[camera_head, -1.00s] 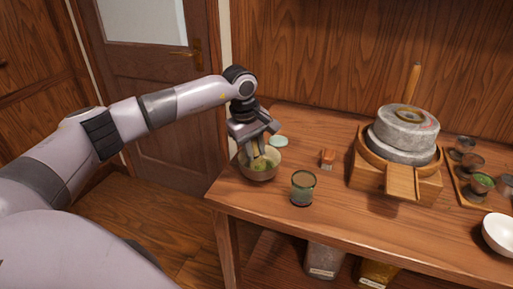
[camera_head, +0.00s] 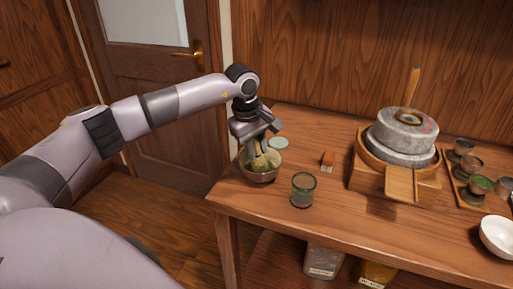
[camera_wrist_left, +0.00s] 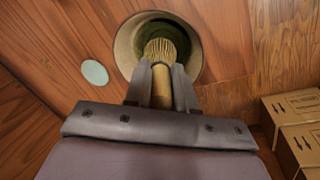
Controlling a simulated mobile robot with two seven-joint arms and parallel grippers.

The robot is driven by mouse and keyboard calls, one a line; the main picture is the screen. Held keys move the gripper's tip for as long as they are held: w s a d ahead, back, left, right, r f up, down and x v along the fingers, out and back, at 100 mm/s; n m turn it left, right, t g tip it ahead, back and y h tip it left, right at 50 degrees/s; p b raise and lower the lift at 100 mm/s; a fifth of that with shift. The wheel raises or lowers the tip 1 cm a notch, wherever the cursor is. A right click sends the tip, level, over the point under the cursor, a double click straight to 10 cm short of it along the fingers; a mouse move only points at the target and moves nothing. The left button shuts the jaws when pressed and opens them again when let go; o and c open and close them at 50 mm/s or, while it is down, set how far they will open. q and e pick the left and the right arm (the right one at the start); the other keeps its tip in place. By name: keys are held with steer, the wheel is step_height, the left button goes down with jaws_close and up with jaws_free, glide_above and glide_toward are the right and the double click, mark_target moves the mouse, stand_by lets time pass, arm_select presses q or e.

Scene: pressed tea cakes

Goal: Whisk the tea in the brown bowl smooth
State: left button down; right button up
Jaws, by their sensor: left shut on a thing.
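The brown bowl (camera_head: 262,176) stands near the left end of the wooden table, with green tea inside. It also shows in the left wrist view (camera_wrist_left: 126,48), with dark green tea at its bottom. My left gripper (camera_head: 254,148) is above the bowl, shut on a bamboo whisk (camera_wrist_left: 161,88). The whisk's tines (camera_wrist_left: 160,48) point down into the bowl; I cannot tell how deep they reach in the tea. My right gripper is in none of the views.
A dark green cup (camera_head: 303,190) stands right of the bowl, near the front edge. A pale green disc (camera_head: 278,142) lies behind the bowl. A small orange-brown block (camera_head: 328,157), a stone mill (camera_head: 404,137), a tray of cups (camera_head: 463,190) and a white bowl (camera_head: 498,236) are further right.

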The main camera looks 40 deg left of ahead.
arm_select(q)
steer(key=r, duration=0.1)
steer(key=r+p, duration=0.2)
steer(key=shift+s+a+r, duration=0.1)
steer(key=shift+s, duration=0.15)
steer(key=shift+s+r+p, duration=0.25)
steer(key=shift+r+p, duration=0.15)
steer(key=shift+r, duration=0.6)
steer(key=shift+r, duration=2.45)
steer(key=shift+r, duration=0.1)
